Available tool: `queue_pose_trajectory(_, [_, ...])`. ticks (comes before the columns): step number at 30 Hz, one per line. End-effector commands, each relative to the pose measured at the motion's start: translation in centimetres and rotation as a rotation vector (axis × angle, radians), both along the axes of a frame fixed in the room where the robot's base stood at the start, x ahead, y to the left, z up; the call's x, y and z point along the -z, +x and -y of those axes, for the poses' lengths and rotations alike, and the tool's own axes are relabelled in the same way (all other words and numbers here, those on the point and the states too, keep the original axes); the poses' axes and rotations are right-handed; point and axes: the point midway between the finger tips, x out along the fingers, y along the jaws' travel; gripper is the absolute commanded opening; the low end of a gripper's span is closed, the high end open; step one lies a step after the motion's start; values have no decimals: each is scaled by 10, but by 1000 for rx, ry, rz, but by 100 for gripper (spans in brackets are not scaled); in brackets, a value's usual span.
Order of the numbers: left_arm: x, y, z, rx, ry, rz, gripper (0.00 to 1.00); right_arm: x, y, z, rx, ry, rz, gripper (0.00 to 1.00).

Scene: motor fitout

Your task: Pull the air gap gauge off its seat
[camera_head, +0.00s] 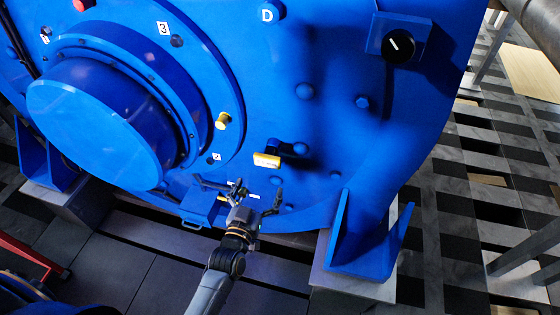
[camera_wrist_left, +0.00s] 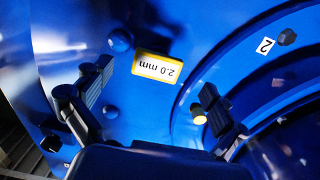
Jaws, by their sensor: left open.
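The air gap gauge (camera_head: 267,160) is a small yellow-edged block with a white label, on the lower part of the blue motor face. In the left wrist view the gauge (camera_wrist_left: 158,67) shows its label "2.0 mm" upside down. My left gripper (camera_head: 257,193) is below it in the head view, with its fingers spread and nothing between them. In the wrist view the fingers stand to either side of and below the gauge, apart from it. How the gauge sits in its seat is hidden behind its label face. My right gripper is not in view.
A black dial (camera_head: 398,45) is at upper right. Several blue bolt heads stud the face. A blue foot bracket (camera_head: 368,240) stands at lower right.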

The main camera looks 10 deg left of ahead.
Motion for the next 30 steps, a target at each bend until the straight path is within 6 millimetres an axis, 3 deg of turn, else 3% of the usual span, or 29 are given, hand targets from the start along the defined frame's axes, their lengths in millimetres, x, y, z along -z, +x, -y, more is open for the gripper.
queue_pose_trajectory(6, [-19, 4, -3, -12, -4, 47, 96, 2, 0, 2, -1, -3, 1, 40])
queue_pose_trajectory(17, [-18, 6, -3, -12, -4, 47, 96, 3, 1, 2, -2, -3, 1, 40])
queue_pose_trajectory(23, [-17, 25, -3, -12, -3, 49, 96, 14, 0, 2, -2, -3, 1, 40])
queue_pose_trajectory(30, [-18, 60, -1, -11, -4, 49, 96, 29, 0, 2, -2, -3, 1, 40])
